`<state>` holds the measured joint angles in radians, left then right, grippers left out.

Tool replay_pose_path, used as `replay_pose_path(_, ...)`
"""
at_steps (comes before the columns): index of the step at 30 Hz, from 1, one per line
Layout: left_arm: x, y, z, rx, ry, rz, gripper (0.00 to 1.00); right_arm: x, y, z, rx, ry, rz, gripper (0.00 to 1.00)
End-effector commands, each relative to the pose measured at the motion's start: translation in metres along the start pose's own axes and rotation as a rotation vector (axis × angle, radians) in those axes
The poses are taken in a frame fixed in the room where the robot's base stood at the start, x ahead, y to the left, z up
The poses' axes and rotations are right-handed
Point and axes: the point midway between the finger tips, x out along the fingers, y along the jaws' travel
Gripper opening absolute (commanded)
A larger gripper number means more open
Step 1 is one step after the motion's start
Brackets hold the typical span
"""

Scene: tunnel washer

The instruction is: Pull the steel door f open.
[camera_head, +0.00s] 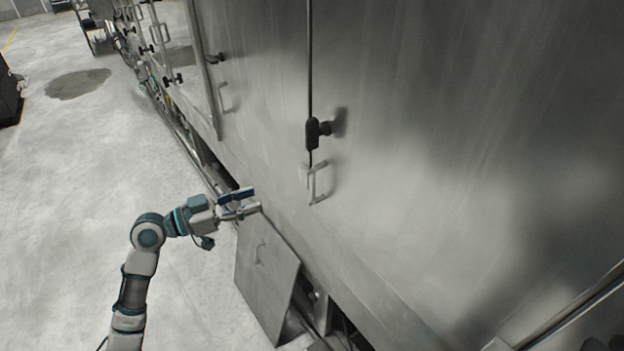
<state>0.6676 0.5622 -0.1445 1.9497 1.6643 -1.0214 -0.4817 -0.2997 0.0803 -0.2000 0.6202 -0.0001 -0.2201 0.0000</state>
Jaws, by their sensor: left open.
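Large steel doors cover the washer's side. The steel door (450,120) on the right is flat, and no label tells me which one is door f. A thin vertical rod runs down to a black latch knob (318,133), with a pale U-shaped handle (318,184) below it. The door looks shut. My left gripper (256,200) is open and empty, left of and slightly lower than that handle in the picture, apart from it. My right gripper does not show.
A small steel panel (265,285) with its own handle leans out below my left gripper. More doors with handles and black knobs run to the far left. The concrete floor (60,210) at left is clear, with a dark patch (77,83). A metal rail (570,318) crosses the bottom right.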

Motion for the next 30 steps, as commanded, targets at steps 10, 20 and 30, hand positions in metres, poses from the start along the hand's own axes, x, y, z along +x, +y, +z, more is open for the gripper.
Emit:
replay_pose_path(10, 0.081, 0.001, -0.005, -0.005, 0.003, 0.002, 0.41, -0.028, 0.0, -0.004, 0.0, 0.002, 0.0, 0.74)
replay_pose_path(20, 0.144, 0.0, -0.003, -0.004, 0.002, -0.002, 0.41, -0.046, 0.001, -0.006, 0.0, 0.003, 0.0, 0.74)
replay_pose_path(30, 0.159, 0.0, 0.0, -0.003, 0.0, -0.003, 0.41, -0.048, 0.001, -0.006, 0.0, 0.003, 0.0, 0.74)
